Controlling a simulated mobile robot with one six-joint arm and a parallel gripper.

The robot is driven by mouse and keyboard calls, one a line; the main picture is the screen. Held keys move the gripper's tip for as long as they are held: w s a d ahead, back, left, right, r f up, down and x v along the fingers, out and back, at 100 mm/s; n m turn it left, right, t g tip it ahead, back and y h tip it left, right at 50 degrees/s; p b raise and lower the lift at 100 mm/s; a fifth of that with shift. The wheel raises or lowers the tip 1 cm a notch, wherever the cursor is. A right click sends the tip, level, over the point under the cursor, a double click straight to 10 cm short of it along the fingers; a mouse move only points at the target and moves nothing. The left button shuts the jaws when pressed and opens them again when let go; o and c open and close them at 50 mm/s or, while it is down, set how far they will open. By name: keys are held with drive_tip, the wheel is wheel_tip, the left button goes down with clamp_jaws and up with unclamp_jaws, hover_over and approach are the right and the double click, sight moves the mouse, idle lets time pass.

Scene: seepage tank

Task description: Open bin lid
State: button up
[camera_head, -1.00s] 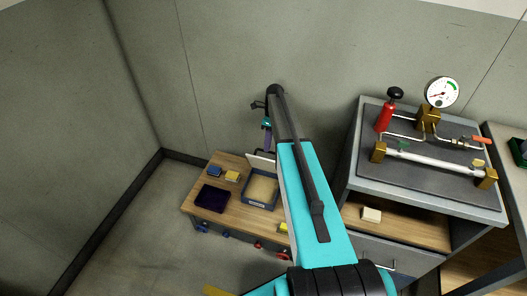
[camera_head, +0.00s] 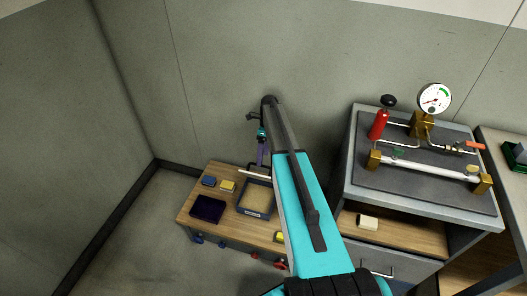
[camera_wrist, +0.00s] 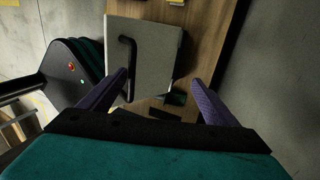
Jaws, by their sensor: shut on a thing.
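The bin (camera_head: 255,212) is a blue-grey box with a label on its front, on the low wooden bench. Its top is open and shows a sandy inside. The pale lid (camera_head: 254,174) shows as a thin strip, nearly edge-on, at the bin's back. In the wrist view the lid (camera_wrist: 155,50) is a flat pale plate with a black bar handle (camera_wrist: 132,65). My gripper (camera_head: 262,160) is above the lid's edge. Its purple fingers (camera_wrist: 160,78) stand apart with the lid between them, the left one by the handle. The exact contact is hidden.
A dark purple tray (camera_head: 208,209), a blue block (camera_head: 208,181) and a yellow block (camera_head: 227,186) lie left of the bin. A cabinet (camera_head: 350,190) with a gauge (camera_head: 434,98) and pipework stands to the right. The wall is close behind the bench.

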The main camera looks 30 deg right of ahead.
drive_tip(key=shift+w+d+f, duration=0.15)
drive_tip(key=shift+d+f, duration=0.05)
drive_tip(key=shift+f, duration=0.3)
drive_tip(key=shift+w+d+f, duration=0.1)
drive_tip(key=shift+d+f, duration=0.1)
drive_tip(key=shift+f, duration=0.25)
drive_tip(key=c, duration=0.9)
drive_tip(key=shift+s+a+r+b, duration=0.4)
drive_tip(key=shift+s+a+r, duration=0.55)
drive_tip(key=shift+s, duration=1.6)
drive_tip(key=shift+s+a+r+b, duration=0.35)
drive_tip(key=shift+s+a+r, duration=0.5)
drive_tip(key=shift+s, duration=1.65)
drive_tip(key=shift+s+a+r+b, duration=0.4)
drive_tip(key=shift+s+a+r, duration=0.55)
drive_tip(key=shift+s, duration=1.6)
drive_tip(key=shift+d, duration=0.1)
